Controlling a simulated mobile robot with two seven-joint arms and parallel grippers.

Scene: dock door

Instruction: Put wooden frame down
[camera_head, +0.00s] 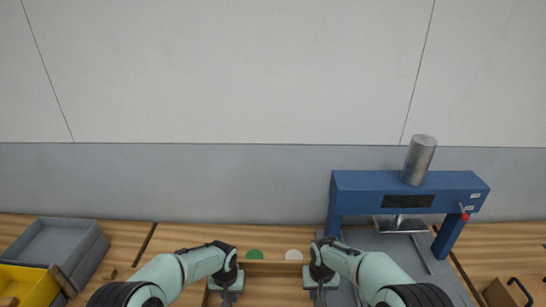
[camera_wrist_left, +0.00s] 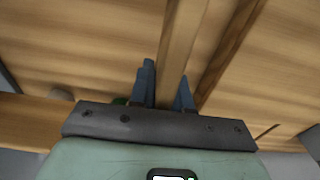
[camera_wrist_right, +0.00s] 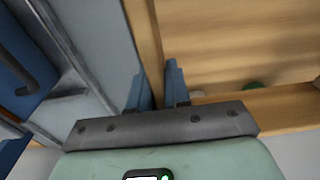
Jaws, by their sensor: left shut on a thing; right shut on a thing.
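The wooden frame (camera_head: 270,268) spans between my two grippers at the bottom middle of the head view. My left gripper (camera_head: 226,290) is shut on its left side bar, which runs between the blue fingers in the left wrist view (camera_wrist_left: 180,45). My right gripper (camera_head: 320,290) is shut on its right side bar, which shows between the fingers in the right wrist view (camera_wrist_right: 145,45). The far bar lies level across the head view. Its near part is cut off by the picture edge. I cannot tell whether the frame touches the wooden table.
A green disc (camera_head: 254,254) and a cream disc (camera_head: 293,254) lie just beyond the frame. A blue press (camera_head: 400,182) with a steel cylinder (camera_head: 419,160) stands at right on a grey plate. Grey (camera_head: 62,242) and yellow (camera_head: 30,284) bins stand at left. A brown box (camera_head: 499,292) is lower right.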

